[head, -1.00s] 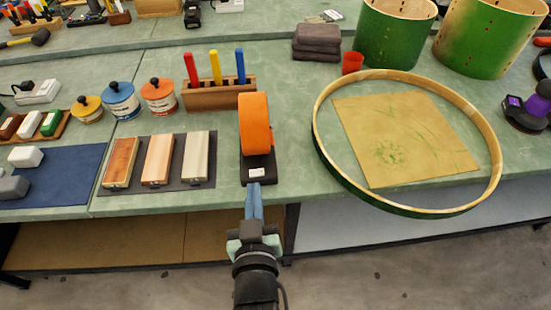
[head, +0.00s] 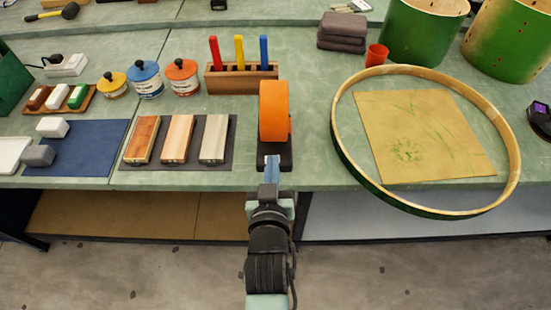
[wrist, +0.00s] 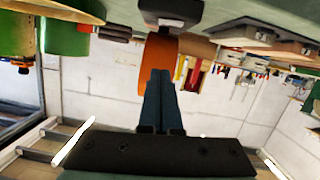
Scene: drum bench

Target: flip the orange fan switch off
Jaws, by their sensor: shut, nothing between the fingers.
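The orange fan (head: 274,112) stands upright on a black base (head: 284,153) at the front of the green bench. Its switch is not clearly visible; my gripper covers part of the front of the base. My gripper (head: 271,162) is shut and empty, its blue fingertips at the front of the base, at the bench edge. I cannot tell whether they touch it. In the wrist view, which looks upside down, the shut fingers (wrist: 158,74) point toward the orange fan (wrist: 159,50) and its dark base (wrist: 170,12).
Left of the fan, several wooden blocks (head: 179,139) lie on a dark mat. A wooden rack (head: 241,80) with coloured sticks stands behind. To the right, a large drum hoop (head: 508,135) surrounds a tan sheet (head: 425,140). A red cup (head: 376,55) stands farther back.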

